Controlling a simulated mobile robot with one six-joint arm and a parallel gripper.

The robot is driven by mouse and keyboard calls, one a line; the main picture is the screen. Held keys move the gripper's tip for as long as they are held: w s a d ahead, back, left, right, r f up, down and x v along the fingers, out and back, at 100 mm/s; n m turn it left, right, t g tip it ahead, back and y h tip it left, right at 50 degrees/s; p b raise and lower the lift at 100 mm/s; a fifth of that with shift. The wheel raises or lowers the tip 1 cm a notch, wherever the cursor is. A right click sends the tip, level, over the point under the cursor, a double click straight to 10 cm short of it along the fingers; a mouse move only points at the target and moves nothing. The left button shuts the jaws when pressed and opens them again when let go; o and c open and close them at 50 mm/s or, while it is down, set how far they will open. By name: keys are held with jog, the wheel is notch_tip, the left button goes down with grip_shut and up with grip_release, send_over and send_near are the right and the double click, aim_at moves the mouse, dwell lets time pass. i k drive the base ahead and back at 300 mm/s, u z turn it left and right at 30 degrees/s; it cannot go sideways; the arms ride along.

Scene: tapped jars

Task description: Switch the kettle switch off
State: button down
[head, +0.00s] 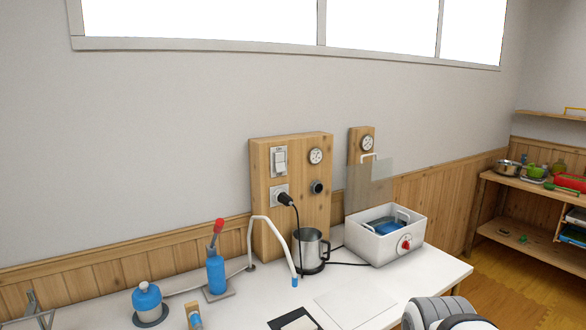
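A white switch (279,161) is at the upper left of an upright wooden panel (260,220) against the wall. Its on or off position is too small to tell. Below it, a black plug (285,199) sits in a white socket, and its cord runs down toward the table. A metal kettle-like jug (308,246) with a black handle stands on a dark base in front of the panel. My gripper's fingers are not in view; only a grey and white part, likely of my arm, shows at the bottom right edge.
A clear sheet (370,185) stands behind the box. Open air fronts the switch.

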aim_at(280, 157)
jog(key=u, duration=0.05)
jog(key=i, duration=0.9)
jog(key=z, duration=0.05)
